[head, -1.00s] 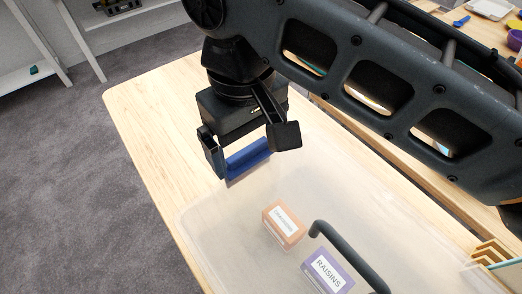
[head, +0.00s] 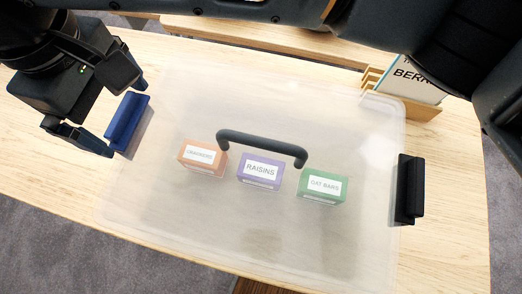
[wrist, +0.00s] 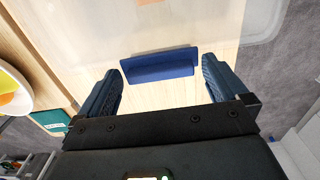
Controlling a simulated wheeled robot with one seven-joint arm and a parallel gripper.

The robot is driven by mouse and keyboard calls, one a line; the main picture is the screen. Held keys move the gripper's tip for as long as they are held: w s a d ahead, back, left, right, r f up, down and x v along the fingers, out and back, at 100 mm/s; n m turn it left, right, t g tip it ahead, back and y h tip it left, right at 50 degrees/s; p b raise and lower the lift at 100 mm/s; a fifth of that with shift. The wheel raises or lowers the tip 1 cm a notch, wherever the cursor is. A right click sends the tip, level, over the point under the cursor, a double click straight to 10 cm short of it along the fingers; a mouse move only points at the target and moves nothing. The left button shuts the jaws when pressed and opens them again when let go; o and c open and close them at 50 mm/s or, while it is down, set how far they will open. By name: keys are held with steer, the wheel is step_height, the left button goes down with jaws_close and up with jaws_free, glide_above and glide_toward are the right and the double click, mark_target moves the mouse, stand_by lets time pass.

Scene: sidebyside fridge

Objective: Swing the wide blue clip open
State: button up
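The wide blue clip (head: 127,122) is on the left edge of a translucent lidded box (head: 262,225). It also shows in the wrist view (wrist: 160,66), just beyond my fingertips and between their lines. My gripper (head: 120,118) is open at the clip, with one finger towards each end of it. In the wrist view my gripper (wrist: 162,82) has its two fingers wide apart with nothing between them. I cannot tell whether a fingertip touches the clip. The clip appears as a blue bar along the box's edge.
A dark handle (head: 262,143) arches over the lid. A black clip (head: 408,190) is on the box's right edge. Cartons of crackers (head: 201,157), raisins (head: 260,171) and oat bars (head: 322,187) show through the box. A wooden rack (head: 412,107) with a book stands behind right.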

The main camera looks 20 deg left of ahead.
mark_target(118, 114)
steer(key=shift+r+p, duration=3.55)
steer(key=shift+p, duration=0.15)
steer(key=shift+s+f, duration=0.1)
